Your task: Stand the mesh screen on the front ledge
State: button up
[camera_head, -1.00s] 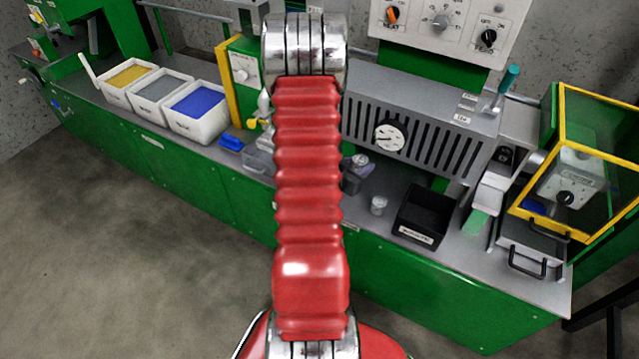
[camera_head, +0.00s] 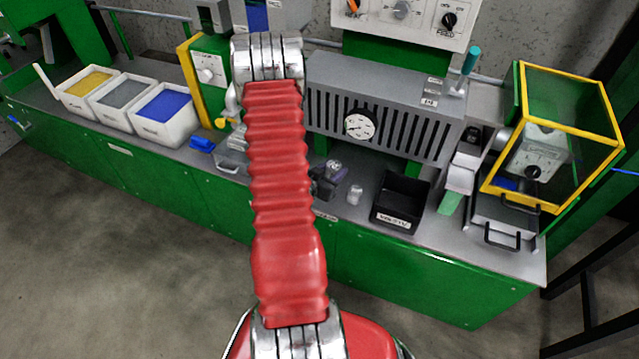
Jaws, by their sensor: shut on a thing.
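My red ribbed arm (camera_head: 278,170) rises through the middle of the camera view, and a silver joint (camera_head: 268,57) tops it. I cannot make out my gripper; the arm may hide it. I cannot pick out a mesh screen either. The front edge of the grey bench top (camera_head: 440,248) runs above the green cabinet front, and the arm covers part of it. I cannot tell which edge is the front ledge. A small dark object (camera_head: 325,184) shows just right of the arm, too unclear to name.
White bins (camera_head: 165,128) of yellow, grey and blue material stand at left. A black tray (camera_head: 399,200), a small clear cup (camera_head: 355,194) and a yellow-framed case (camera_head: 555,135) are at right. The floor in front is clear.

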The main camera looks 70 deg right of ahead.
jog(key=shift+f, duration=2.3)
jog(key=shift+f, duration=0.1)
jog(key=shift+f, duration=1.95)
jog(key=shift+f, duration=0.1)
jog(key=o, duration=1.1)
jog(key=shift+o, duration=0.2)
jog(key=shift+a, duration=0.1)
jog(key=v, duration=1.2)
jog(key=shift+w, duration=0.1)
